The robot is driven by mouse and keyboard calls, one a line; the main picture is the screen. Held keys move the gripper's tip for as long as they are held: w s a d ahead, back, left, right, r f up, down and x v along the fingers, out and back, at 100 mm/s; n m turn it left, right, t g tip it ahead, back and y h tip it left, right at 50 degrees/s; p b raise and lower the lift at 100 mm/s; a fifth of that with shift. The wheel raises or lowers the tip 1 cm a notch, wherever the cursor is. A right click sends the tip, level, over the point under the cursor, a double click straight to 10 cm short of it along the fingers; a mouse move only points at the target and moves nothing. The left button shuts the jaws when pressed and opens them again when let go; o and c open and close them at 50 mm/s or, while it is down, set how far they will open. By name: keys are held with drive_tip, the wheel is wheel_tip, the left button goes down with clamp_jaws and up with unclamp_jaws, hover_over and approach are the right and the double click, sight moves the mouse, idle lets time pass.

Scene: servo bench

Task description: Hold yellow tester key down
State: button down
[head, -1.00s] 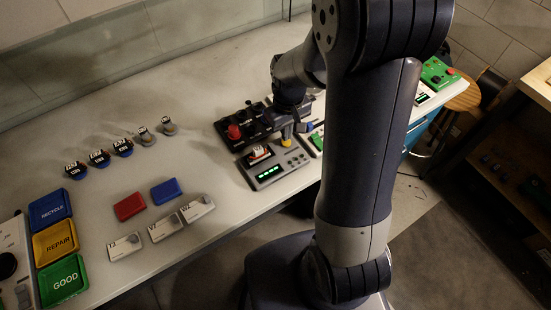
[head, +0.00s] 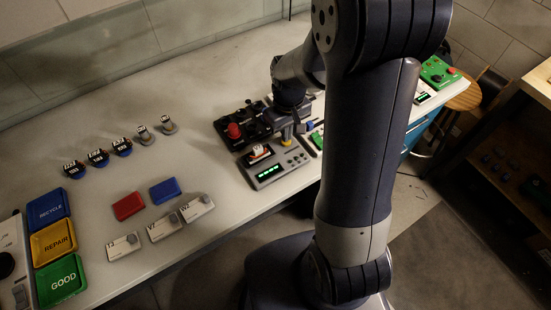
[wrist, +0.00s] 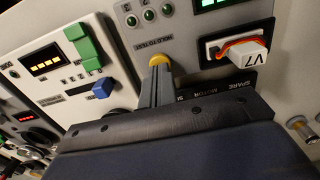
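The yellow key (wrist: 159,60) sits on the light grey tester panel (wrist: 190,72), under a "HOLD TO TEST" label. My gripper (wrist: 157,70) is shut, its fingertips at the key's near edge and covering part of it. They look in contact, but I cannot tell how far the key is pressed. In the head view my gripper (head: 287,134) stands just over the yellow key (head: 287,143). A servo marked V7 (wrist: 262,58) with orange wires sits in the tester's dark bay. The tester's green display (head: 269,172) is lit.
Left of the key in the wrist view are a green connector block (wrist: 84,45) and a blue knob (wrist: 102,89). A red button (head: 234,131) stands behind the tester.

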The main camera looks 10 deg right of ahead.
drive_tip(key=shift+f+b, duration=0.45)
drive_tip(key=shift+f, duration=0.2)
drive_tip(key=shift+r, duration=0.15)
idle(2.5)
drive_tip(key=shift+r+p, duration=2.8)
drive_tip(key=shift+r, duration=0.65)
drive_tip(key=shift+f, duration=0.15)
